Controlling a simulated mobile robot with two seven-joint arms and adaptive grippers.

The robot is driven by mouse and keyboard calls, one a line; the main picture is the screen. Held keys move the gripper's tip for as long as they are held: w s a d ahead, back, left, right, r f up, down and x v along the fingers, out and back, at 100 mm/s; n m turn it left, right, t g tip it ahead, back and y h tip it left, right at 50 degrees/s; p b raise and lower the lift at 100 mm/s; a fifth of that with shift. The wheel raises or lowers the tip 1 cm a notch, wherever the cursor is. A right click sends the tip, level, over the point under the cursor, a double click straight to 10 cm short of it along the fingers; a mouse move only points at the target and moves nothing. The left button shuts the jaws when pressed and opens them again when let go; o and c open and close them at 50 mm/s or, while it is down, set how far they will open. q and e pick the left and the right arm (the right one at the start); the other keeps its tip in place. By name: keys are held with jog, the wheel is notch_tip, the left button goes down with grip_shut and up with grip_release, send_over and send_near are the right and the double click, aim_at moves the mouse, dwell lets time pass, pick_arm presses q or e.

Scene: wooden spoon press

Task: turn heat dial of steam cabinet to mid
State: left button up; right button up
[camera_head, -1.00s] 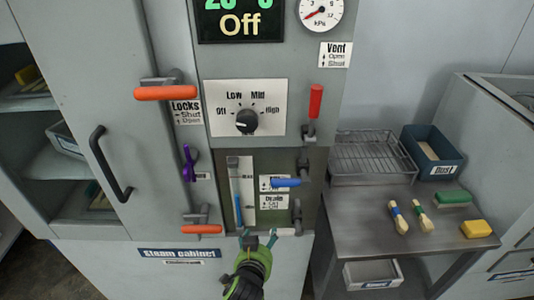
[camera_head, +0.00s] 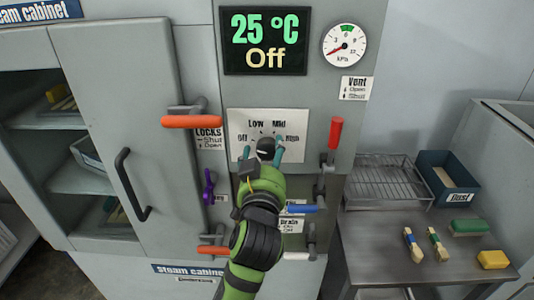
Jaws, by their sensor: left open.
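The heat dial (camera_head: 266,145) is a black knob on a white plate (camera_head: 240,120) marked Off, Low, Mid and High, on the grey steam cabinet. Its lower part is hidden by my gripper, and I cannot tell exactly where its pointer stands. The display (camera_head: 264,42) above reads 25 °C and Off. My left gripper (camera_head: 262,153) is open, with one teal fingertip to each side of the dial's lower part; I cannot tell whether they touch it. My right gripper is out of view.
Orange lock handles (camera_head: 191,122), a purple knob (camera_head: 209,187), a red vent lever (camera_head: 335,132) and a blue lever (camera_head: 300,209) surround the plate. A steel table (camera_head: 385,262) at right holds a rack, a blue bin, brushes and sponges.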

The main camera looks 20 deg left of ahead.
pick_arm(q)
jog(key=shift+w+a, duration=0.1)
jog(key=shift+w, duration=0.25)
jog(key=c, duration=1.1)
jog(key=shift+r, duration=0.1)
jog(key=shift+c, duration=0.2)
